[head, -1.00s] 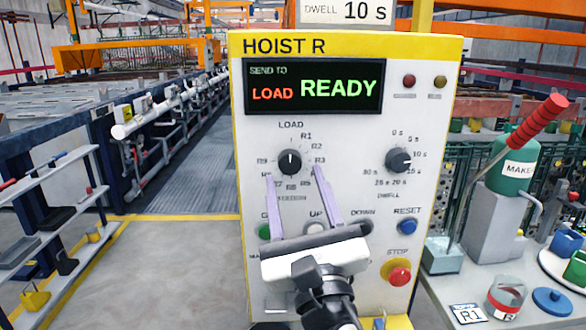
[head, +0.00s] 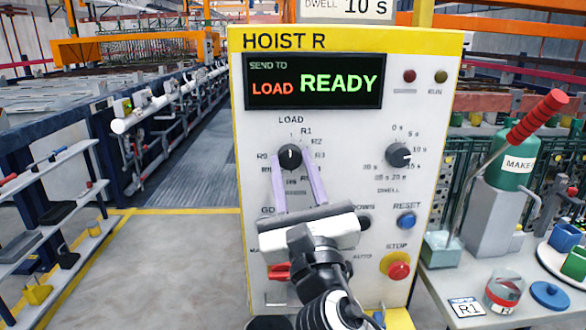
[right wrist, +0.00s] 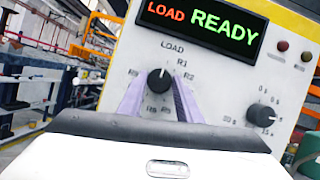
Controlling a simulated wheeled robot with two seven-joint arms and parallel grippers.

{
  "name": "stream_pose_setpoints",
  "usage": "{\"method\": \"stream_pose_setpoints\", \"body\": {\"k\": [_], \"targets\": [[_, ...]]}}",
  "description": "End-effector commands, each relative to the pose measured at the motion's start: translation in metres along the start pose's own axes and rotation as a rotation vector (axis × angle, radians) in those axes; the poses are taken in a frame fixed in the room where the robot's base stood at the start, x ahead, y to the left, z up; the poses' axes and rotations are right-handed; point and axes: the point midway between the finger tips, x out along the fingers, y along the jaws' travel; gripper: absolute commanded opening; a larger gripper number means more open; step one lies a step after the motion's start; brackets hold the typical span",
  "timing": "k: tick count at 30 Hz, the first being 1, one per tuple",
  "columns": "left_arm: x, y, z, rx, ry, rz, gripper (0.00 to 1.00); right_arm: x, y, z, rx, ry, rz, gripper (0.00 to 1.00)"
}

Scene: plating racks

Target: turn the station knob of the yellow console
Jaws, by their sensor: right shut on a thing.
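The yellow-edged console (head: 425,140) labelled HOIST R stands in front of me. Its display (head: 314,81) reads SEND TO LOAD and READY. The black station knob (head: 290,156) sits below the LOAD label, with station marks around it; its white pointer mark is turned up toward LOAD. My right gripper (head: 297,160) has its two purple fingers on either side of this knob and is shut on it. The right wrist view shows the knob (right wrist: 160,79) between the fingertips. The gripper body covers part of the lower buttons. My left gripper is not in view.
The dwell knob (head: 398,155), blue RESET button (head: 406,220) and red STOP button (head: 398,270) lie to the right. A side table (head: 420,285) with a red-handled lever (head: 540,116) stands right. A shelf rack (head: 45,160) stands left, with clear floor between.

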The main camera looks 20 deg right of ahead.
Motion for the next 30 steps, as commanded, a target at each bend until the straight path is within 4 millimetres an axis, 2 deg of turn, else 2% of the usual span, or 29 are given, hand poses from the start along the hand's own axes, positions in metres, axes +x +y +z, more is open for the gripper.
{"method": "stream_pose_setpoints", "body": {"k": [11, 30], "targets": [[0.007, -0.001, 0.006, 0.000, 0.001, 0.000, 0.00, -0.001, 0.003, -0.002, 0.162, -0.009, -0.067, 0.09], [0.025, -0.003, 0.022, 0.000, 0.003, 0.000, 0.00, 0.000, 0.008, 0.000, 0.696, -0.047, -0.296, 0.09]]}}
